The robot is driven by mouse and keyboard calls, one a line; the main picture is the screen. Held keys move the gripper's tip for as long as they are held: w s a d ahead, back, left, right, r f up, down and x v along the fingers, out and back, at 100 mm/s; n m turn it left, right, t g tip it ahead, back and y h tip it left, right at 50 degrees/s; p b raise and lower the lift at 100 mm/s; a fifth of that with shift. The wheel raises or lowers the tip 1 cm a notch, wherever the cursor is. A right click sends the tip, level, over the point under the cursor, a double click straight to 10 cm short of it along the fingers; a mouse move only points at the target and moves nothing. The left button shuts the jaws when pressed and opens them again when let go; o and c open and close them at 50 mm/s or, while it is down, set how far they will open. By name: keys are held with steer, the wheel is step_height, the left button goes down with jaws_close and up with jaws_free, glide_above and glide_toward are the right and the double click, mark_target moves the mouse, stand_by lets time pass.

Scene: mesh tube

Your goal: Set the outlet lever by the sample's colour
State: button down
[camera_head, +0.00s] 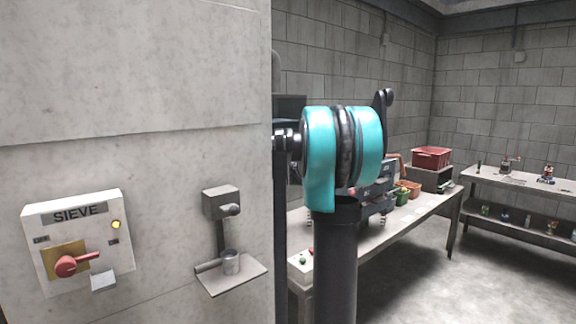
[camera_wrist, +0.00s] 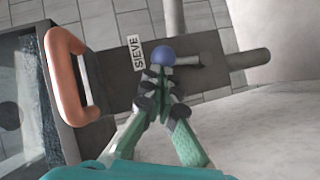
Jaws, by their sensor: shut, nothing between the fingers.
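In the head view a white box (camera_head: 118,210) labelled SIEVE is on the concrete wall at the left. It has a red lever (camera_head: 75,263) on a yellow plate, pointing right, and a yellow lamp (camera_head: 116,224). A clear cup (camera_head: 230,262) stands on a small shelf right of it; its contents are unclear. My gripper is hidden in the head view.
In the wrist view an orange handle (camera_wrist: 68,85) beside a dark-framed box stands close left of my fingers. A grey rod (camera_wrist: 250,58) sticks out at right. In the head view, a workbench (camera_head: 425,208) with bins stands behind my arm, and open floor (camera_head: 480,285) lies at the right.

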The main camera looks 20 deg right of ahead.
steer(key=shift+w+d+r+m+g+y, duration=0.1)
steer(key=shift+w+d+m+g+y, duration=0.2)
steer(key=shift+d+m+g+y, duration=0.35)
steer(key=shift+w+d+m+g+y, duration=0.35)
steer(key=shift+d+m, duration=0.4)
steer(key=shift+d, duration=0.2)
